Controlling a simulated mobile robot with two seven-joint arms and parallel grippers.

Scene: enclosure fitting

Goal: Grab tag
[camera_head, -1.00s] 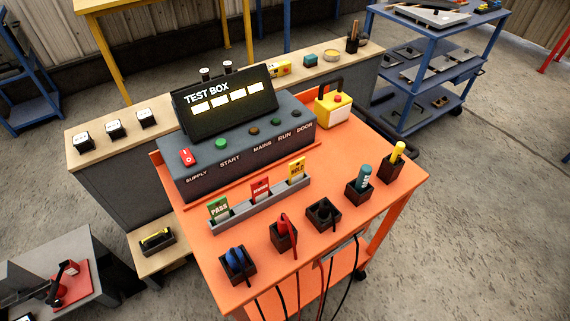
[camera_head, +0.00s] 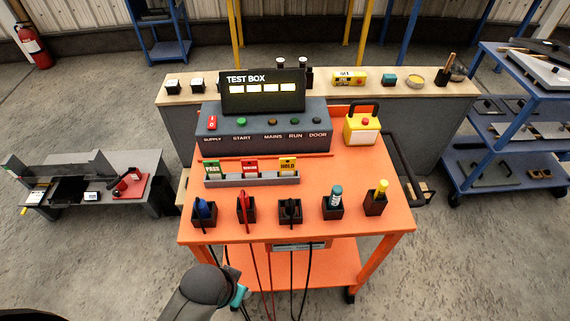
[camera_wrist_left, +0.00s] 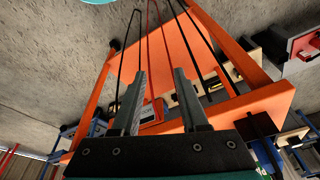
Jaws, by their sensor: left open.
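Part of my left arm shows at the bottom of the head view, in front of the cart and well below the rack. My left gripper (camera_wrist_left: 161,75) shows in the left wrist view, open, with nothing between its fingers. Beyond the fingers are the cart's orange frame and hanging cables; no tag can be made out there. My right gripper is not in view.
The TEST BOX (camera_head: 263,125) stands behind the rack. Several dark holders with probes line the cart's front, including a blue one (camera_head: 204,211); cables hang below. A yellow box (camera_head: 362,128) stands at the back right. A grey bench (camera_head: 85,180) is at left, a blue shelf cart (camera_head: 515,130) at right.

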